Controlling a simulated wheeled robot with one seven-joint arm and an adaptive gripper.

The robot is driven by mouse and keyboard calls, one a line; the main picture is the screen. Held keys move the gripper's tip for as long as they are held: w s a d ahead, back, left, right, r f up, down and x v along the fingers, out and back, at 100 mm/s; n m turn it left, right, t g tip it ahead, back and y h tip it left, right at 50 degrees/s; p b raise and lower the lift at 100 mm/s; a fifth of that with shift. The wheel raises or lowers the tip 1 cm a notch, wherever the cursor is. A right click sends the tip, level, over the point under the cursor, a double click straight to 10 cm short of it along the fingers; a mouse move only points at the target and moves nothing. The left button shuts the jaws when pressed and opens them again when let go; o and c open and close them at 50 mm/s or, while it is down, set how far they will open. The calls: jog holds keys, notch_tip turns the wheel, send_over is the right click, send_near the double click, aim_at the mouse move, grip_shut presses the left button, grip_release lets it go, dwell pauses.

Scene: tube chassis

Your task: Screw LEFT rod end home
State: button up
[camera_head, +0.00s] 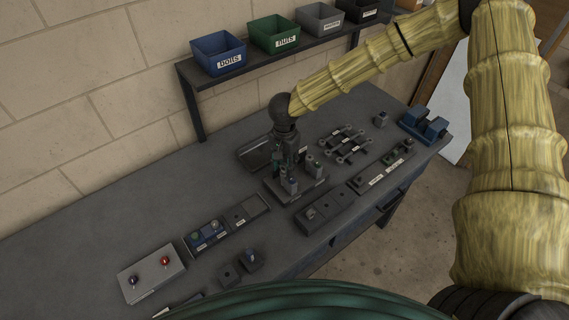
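My gripper (285,158) points down at a dark fixture block (296,192) near the middle of the bench. Several short upright grey pieces (291,186) stand on the block, some with small green parts on top. The gripper's fingers are at the back left of these pieces. They are small and dark here, so I cannot tell whether they are open or shut, or touching anything. I cannot pick out the left rod end; it may be hidden by the gripper or be one of the small pieces on the block.
A dark shallow tray (250,153) lies behind the gripper. Wrenches (345,143), a blue block (424,124) and labelled part holders (325,212) are to the right. A box with red and dark knobs (151,276) is front left. Labelled bins (219,54) stand on a shelf behind.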

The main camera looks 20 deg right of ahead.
jog(key=shift+a, duration=0.1)
dwell(0.3)
jog(key=shift+r, duration=1.55)
jog(key=m, duration=0.5)
jog(key=shift+m, duration=0.4)
jog(key=m, duration=0.5)
jog(key=shift+m, duration=0.4)
jog(key=m, duration=0.3)
jog(key=shift+m, duration=0.4)
jog(key=m, duration=0.3)
jog(key=shift+m, duration=0.4)
jog(key=m+b, duration=0.1)
jog(key=m, duration=0.3)
jog(key=m+b, duration=0.1)
jog(key=m, duration=0.2)
jog(key=shift+f+m, duration=0.1)
jog(key=shift+m, duration=0.3)
jog(key=m+b, duration=0.1)
jog(key=m, duration=0.3)
